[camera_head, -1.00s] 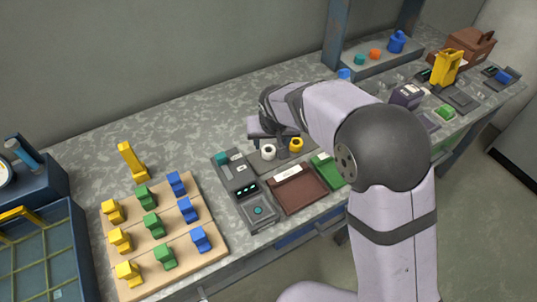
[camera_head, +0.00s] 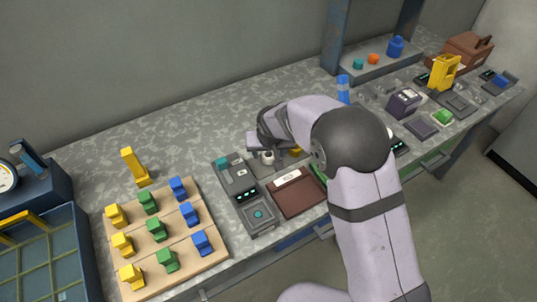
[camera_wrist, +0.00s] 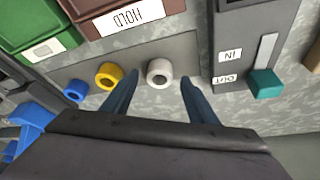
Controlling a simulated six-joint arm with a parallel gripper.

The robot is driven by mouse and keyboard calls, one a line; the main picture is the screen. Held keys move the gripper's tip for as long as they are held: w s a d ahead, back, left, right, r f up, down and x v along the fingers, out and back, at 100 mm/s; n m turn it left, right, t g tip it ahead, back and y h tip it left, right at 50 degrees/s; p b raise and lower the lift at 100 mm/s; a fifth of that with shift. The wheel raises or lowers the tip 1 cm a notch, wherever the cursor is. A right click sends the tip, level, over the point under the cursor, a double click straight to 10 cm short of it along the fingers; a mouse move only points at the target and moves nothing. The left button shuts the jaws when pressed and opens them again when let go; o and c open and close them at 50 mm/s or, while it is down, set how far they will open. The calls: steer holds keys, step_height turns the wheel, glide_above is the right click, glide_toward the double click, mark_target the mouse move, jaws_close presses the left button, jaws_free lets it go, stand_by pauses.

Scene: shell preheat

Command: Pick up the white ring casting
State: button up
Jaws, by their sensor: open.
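The white ring casting (camera_wrist: 160,72) stands on a grey plate in the wrist view, its round hole facing up. My gripper (camera_wrist: 160,92) is open, with its two dark fingers on either side of the line to the ring. The ring appears between and just beyond the fingertips, and I see no contact. In the head view the white ring (camera_head: 268,158) shows small, just below my gripper (camera_head: 262,146), which is partly hidden by my own wrist.
In the wrist view a yellow ring (camera_wrist: 109,76) and a blue ring (camera_wrist: 75,91) stand left of the white one. A brown HOLD tray (camera_wrist: 90,8) and green tray (camera_wrist: 40,30) lie beyond. A grey IN/OUT unit with a teal lever (camera_wrist: 265,83) stands at right.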

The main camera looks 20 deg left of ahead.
steer(key=shift+x, duration=0.9)
steer(key=shift+c, duration=0.6)
steer(key=c, duration=1)
steer(key=shift+c, duration=0.3)
steer(key=shift+r, duration=0.15)
